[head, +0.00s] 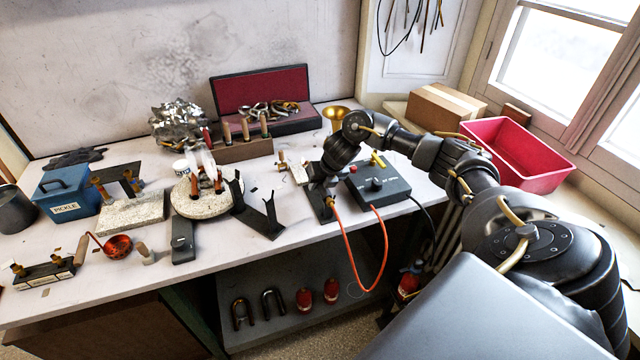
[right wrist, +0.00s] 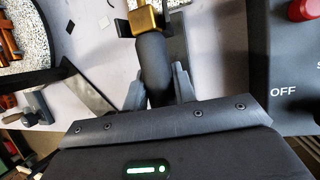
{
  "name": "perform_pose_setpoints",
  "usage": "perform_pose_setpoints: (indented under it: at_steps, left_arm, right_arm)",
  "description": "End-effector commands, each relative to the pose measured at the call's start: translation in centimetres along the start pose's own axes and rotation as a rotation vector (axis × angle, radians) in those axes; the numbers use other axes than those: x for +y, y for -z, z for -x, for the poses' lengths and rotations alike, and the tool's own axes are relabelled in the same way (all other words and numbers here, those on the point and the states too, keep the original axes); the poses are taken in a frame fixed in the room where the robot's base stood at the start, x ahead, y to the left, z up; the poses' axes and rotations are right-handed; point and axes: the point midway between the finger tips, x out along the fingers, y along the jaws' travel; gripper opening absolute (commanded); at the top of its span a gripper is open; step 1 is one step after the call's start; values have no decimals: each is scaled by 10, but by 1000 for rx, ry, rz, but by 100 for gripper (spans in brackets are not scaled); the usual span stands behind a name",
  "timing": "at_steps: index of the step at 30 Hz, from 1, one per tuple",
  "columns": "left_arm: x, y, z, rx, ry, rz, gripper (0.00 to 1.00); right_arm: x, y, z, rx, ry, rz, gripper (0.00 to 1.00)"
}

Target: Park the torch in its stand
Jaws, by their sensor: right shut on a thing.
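My right gripper (head: 327,188) is low over the front middle of the bench. In the right wrist view its fingers (right wrist: 158,88) are shut on the torch's dark rounded handle (right wrist: 154,62), with a brass collar (right wrist: 147,20) beyond it. In the head view my gripper hides most of the torch; an orange hose hangs from there. A dark stand with two forked uprights (head: 262,222) stands on the bench just left of my gripper. A dark flat plate (head: 318,207) lies beneath or behind the gripper; I cannot tell whether the torch touches it. My left gripper is out of view.
A grey control box (head: 378,186) stands close right of my gripper. The orange hose (head: 347,245) loops below the bench edge. A round speckled turntable (head: 195,204) with parts and a wooden block (head: 240,150) stand left. A red bin (head: 518,155) stands at the right.

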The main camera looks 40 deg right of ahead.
Motion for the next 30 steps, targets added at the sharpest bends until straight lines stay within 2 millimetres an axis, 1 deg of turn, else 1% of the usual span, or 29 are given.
perform_pose_setpoints:
  at_steps: [18,19,24,25,30]
  left_arm:
    - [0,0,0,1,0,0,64]
    - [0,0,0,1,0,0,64]
    - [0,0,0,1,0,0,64]
    - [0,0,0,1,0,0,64]
    - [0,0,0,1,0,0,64]
  right_arm:
    - [1,-1,0,-2,-1,0,4]
    - [1,-1,0,-2,-1,0,28]
    - [0,0,0,-1,-1,0,50]
    - [0,0,0,-1,-1,0,52]
    - [0,0,0,-1,0,0,52]
